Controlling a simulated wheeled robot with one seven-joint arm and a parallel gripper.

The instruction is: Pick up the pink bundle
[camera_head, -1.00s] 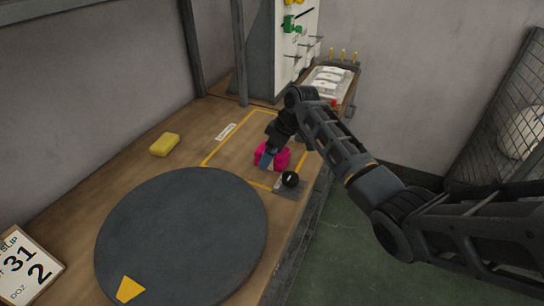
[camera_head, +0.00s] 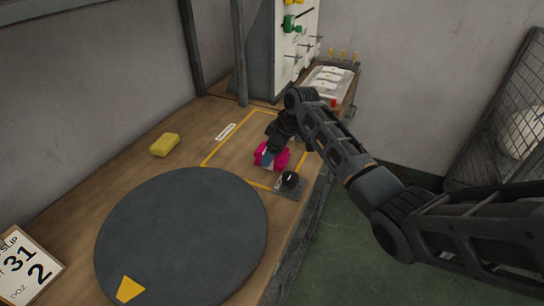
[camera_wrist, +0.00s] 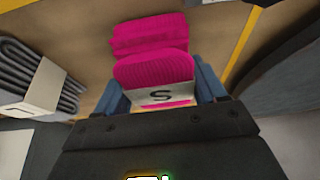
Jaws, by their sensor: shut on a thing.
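The pink bundle (camera_head: 281,159) is on the wooden table, inside the yellow taped outline. My gripper (camera_head: 267,158) reaches down onto it and is shut on it. In the wrist view, the ribbed pink bundle (camera_wrist: 152,68) sits between the two blue fingers of my gripper (camera_wrist: 162,92), one on each side. A pale band marked "S" wraps the bundle. Whether the bundle touches the table is hard to tell.
A large dark disc (camera_head: 180,235) fills the front of the table. A yellow block (camera_head: 165,145) lies to the left. A grey folded bundle (camera_wrist: 40,85) shows at left in the wrist view.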

